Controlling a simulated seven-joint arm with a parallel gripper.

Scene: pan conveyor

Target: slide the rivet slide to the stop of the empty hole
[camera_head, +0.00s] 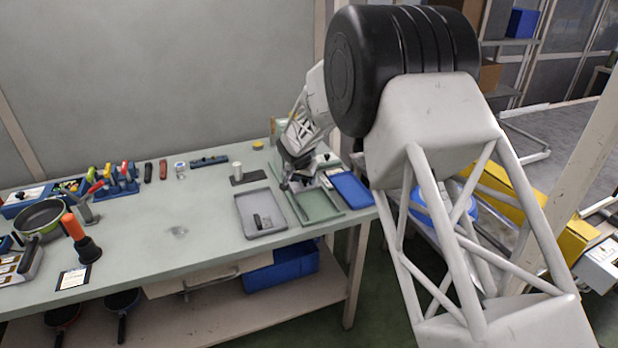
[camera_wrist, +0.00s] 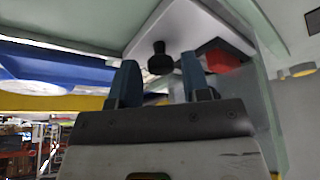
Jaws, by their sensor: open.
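My gripper (camera_wrist: 158,62) is open, with its two blue-grey fingers apart in the wrist view. A black knob (camera_wrist: 160,57) shows in the gap between the fingertips, under a pale grey plate (camera_wrist: 185,27). I cannot tell whether it lies between the fingers or beyond them, and no contact is visible. A red block (camera_wrist: 226,58) sits right of the fingers. In the head view my gripper (camera_head: 287,183) is low by the left side of the green tray (camera_head: 318,219). I cannot clearly make out the rivet slide, its stops or the holes.
A grey tray (camera_head: 246,222) with a small dark item stands left of the green tray. A blue tray (camera_head: 352,189) is to its right. A white cylinder on a dark base (camera_head: 246,178) stands behind. The middle of the table (camera_head: 178,260) is mostly clear.

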